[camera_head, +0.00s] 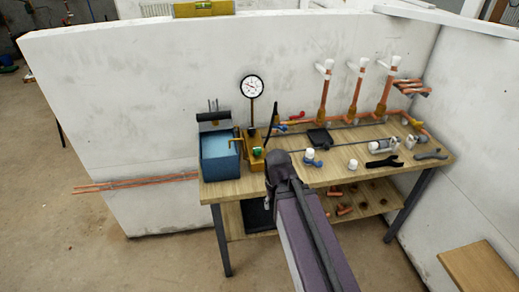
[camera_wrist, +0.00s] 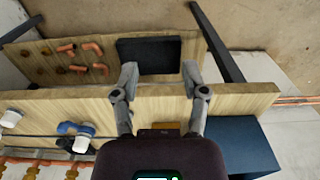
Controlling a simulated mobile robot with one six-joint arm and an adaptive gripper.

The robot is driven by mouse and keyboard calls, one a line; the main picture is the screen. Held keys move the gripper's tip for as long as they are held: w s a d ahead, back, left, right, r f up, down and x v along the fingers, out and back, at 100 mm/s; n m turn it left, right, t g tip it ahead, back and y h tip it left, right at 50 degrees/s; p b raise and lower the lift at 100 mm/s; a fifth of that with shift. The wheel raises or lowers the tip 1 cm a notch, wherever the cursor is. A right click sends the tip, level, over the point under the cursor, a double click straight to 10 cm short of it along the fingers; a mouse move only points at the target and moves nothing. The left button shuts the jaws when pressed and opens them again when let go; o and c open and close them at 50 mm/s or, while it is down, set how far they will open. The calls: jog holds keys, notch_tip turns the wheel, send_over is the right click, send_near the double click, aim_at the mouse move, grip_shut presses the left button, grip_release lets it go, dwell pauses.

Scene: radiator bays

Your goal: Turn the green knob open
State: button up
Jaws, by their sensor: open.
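The green knob (camera_head: 257,152) sits on a brass-coloured fitting (camera_head: 252,160) at the left end of the workbench, beside a blue tank (camera_head: 219,154). A round white pressure gauge (camera_head: 252,87) stands above it. My arm's dark end (camera_head: 281,168) is just right of the knob, over the bench's front; it hides my fingers in the head view. In the wrist view my gripper (camera_wrist: 160,76) is open and empty, its fingers apart over the bench edge. A brass-coloured piece (camera_wrist: 167,126) shows between the finger bases; the knob is not visible there.
The workbench (camera_head: 330,177) carries a white-and-blue valve (camera_head: 313,158), a white cap (camera_head: 353,164) and black-handled tools (camera_head: 383,162). Upright copper pipes (camera_head: 324,95) stand at the back. A lower shelf (camera_head: 372,198) holds copper fittings. White walls close the back and right.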

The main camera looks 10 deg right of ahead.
jog(key=o, duration=0.3)
jog(key=shift+o, duration=0.7)
jog(key=shift+w+r, duration=0.1)
jog(key=shift+w, duration=0.15)
notch_tip(320, 180, up, 13)
jog(key=m+p, duration=0.5)
jog(key=p, duration=0.8)
send_over(257, 148)
jog(key=shift+f, duration=0.25)
notch_tip(257, 148, down, 14)
jog(key=b, duration=1.3)
jog(key=shift+r+b, duration=0.25)
jog(key=shift+b, duration=0.15)
